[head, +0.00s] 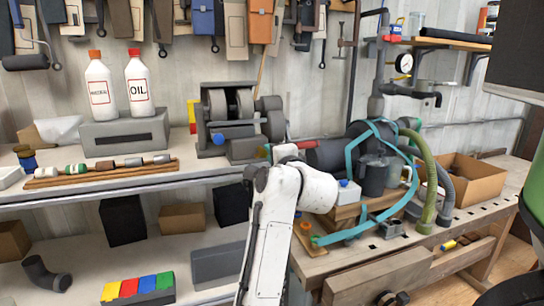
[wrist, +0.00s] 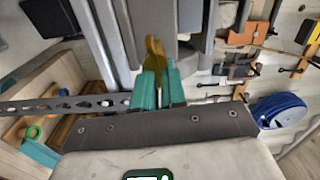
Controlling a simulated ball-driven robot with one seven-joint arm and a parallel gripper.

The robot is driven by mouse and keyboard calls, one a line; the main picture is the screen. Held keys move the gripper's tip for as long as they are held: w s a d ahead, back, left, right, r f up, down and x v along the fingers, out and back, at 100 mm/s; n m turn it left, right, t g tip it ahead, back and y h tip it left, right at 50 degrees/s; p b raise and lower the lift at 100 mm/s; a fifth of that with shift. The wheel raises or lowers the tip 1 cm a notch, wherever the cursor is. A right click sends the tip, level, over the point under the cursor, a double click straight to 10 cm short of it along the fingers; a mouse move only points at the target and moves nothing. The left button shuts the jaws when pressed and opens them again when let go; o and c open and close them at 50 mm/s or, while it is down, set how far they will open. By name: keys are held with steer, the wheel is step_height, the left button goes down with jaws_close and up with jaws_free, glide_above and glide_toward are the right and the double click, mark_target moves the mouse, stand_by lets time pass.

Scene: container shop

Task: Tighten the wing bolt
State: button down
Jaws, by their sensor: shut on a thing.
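In the wrist view, a brass-coloured piece that looks like the wing bolt (wrist: 154,48) stands at the tips of my gripper (wrist: 159,78). The teal fingers are closed together on its lower part. Its upper end meets grey metal parts, and I cannot tell how far it is threaded in. The arm hides the fingers and the bolt there.
A perforated metal strip (wrist: 70,104) lies left of my fingers in the wrist view. In the head view, white bottles (head: 139,85) stand on a grey box at left. Teal straps (head: 352,160), a green hose (head: 430,180) and a cardboard box (head: 478,180) crowd the right bench.

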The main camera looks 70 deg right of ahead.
steer(key=shift+s+f+m, duration=0.1)
steer(key=shift+f+m, duration=0.1)
steer(key=shift+m, duration=0.4)
steer(key=c, duration=1.3)
jaws_free()
